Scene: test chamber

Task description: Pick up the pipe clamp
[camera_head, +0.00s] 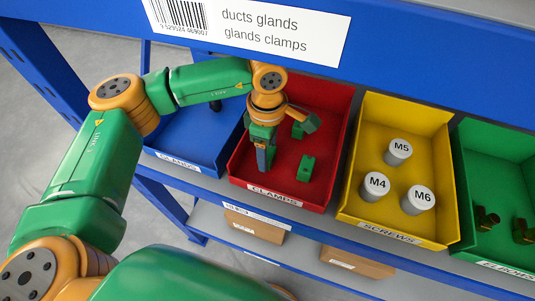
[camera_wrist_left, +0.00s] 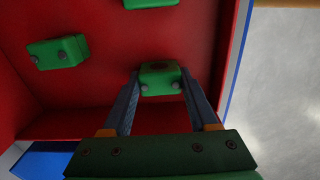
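The red bin labelled CLAMPS (camera_head: 331,125) holds green pipe clamps. One clamp (camera_head: 306,168) lies to the right of my left gripper (camera_head: 262,160), and another (camera_head: 298,130) lies farther back. My left gripper points down into the bin near its front left. In the left wrist view, a green clamp (camera_wrist_left: 160,80) sits between the tips of my left gripper (camera_wrist_left: 160,88). The fingers are apart, one on each side of it; firm contact does not show. Two other clamps (camera_wrist_left: 58,52) (camera_wrist_left: 150,3) lie apart from the fingers. My right gripper is not in view.
A blue bin (camera_head: 190,140) stands left of the red bin. A yellow bin (camera_head: 350,208) with M4, M5 and M6 cylinders and a green bin (camera_head: 470,180) stand to the right. A blue shelf beam (camera_head: 420,75) crosses above. Cardboard boxes (camera_head: 255,226) sit below.

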